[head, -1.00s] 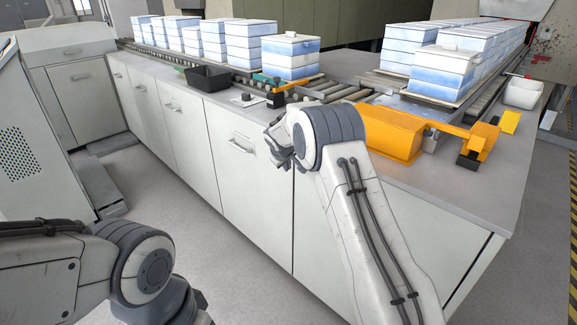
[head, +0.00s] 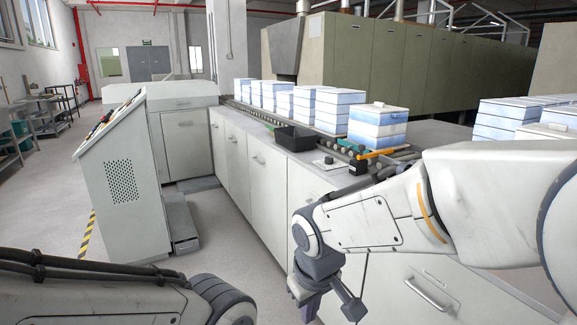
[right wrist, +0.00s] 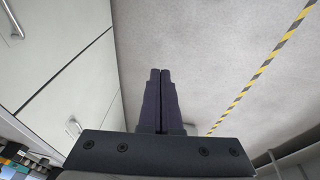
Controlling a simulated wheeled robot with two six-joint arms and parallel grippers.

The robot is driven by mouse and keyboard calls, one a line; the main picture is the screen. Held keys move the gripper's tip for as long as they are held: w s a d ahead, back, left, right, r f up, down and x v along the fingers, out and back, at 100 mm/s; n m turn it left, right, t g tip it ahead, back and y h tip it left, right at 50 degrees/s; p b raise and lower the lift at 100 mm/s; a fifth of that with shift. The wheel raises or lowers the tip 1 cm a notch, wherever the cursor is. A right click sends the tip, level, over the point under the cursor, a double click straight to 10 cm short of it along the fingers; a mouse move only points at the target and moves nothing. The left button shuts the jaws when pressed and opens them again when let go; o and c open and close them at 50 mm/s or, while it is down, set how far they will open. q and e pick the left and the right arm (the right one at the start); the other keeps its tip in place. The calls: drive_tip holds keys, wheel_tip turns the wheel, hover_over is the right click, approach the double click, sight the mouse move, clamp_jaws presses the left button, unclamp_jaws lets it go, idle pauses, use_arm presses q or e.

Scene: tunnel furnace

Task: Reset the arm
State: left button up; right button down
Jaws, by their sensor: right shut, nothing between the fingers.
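My right arm comes in from the right in the head view and hangs in front of the white cabinets. My right gripper (head: 331,308) points down beside the cabinet doors, low in the picture. In the right wrist view the two dark fingers (right wrist: 160,82) lie together, with nothing between them, above the grey floor. My left arm shows at the lower left of the head view, but its gripper is out of the picture.
White cabinets (head: 245,172) carry a roller line with stacked blue-white boxes (head: 376,127) and a black bin (head: 294,138). A control console (head: 125,185) stands at the left. Open floor (right wrist: 225,50) with a yellow-black stripe (right wrist: 262,72) lies below the right gripper.

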drive_tip(key=s+f+n+g, duration=0.1)
drive_tip(key=s+f+g, duration=0.15)
drive_tip(key=s, duration=1.45)
wheel_tip(320, 180, up, 16)
drive_tip(key=p, duration=1.5)
drive_tip(key=shift+s+d+f+y, duration=0.2)
drive_tip(key=shift+s+d+y, duration=0.1)
drive_tip(key=shift+y, duration=0.1)
drive_tip(key=shift+d, duration=0.1)
